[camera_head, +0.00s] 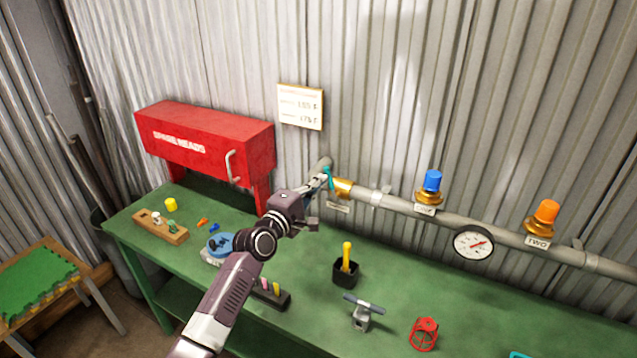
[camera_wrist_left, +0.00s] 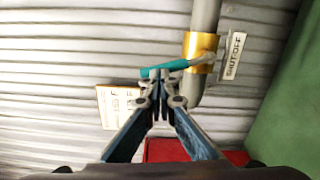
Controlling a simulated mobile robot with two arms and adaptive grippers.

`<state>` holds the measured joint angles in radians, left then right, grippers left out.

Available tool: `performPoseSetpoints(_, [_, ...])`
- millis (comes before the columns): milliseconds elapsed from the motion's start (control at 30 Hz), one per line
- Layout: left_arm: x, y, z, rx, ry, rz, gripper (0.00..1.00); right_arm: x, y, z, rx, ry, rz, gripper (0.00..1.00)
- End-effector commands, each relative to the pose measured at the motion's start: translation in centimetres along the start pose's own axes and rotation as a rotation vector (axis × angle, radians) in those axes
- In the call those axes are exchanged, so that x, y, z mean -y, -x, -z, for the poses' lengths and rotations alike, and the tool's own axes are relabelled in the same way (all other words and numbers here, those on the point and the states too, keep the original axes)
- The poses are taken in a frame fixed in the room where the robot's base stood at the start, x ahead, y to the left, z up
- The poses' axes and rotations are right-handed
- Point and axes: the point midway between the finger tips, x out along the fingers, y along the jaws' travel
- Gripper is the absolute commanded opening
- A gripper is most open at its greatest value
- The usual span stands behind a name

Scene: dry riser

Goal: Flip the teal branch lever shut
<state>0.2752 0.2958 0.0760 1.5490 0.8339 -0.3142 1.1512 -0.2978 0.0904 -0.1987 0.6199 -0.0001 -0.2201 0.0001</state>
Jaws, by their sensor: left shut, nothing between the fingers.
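The teal lever (camera_head: 329,178) belongs to a brass valve (camera_head: 343,187) near the left end of the grey pipe. In the left wrist view the teal lever (camera_wrist_left: 172,67) runs across the picture, from the brass collar (camera_wrist_left: 200,46) to just beyond my fingertips. My left gripper (camera_head: 319,181) is shut and empty, with its tips right at the lever's free end. In the left wrist view the left gripper (camera_wrist_left: 157,78) seems to touch or nearly touch the lever; I cannot tell which. A "SHUT OFF" tag (camera_wrist_left: 233,55) is beside the valve. My right gripper is not in view.
The grey pipe (camera_head: 400,207) carries a blue knob (camera_head: 432,181), an orange knob (camera_head: 547,211) and a gauge (camera_head: 473,242). A red cabinet (camera_head: 205,140) stands at the left. The green bench (camera_head: 300,262) holds a black cup (camera_head: 346,273), a small vise (camera_head: 362,314) and a red cage-like part (camera_head: 424,334).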

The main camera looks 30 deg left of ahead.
Motion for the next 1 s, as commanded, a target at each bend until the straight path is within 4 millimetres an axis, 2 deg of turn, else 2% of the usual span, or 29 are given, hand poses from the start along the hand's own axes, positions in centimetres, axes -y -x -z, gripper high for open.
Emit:
performPoseSetpoints(367, [0.1, 0.0, -0.3, 0.002, -0.102, 0.012, 0.0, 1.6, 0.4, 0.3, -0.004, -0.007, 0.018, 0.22])
performPoseSetpoints(1000, [0.0, 0.0, -0.3, 0.002, -0.156, 0.015, 0.0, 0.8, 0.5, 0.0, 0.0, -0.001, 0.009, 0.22])
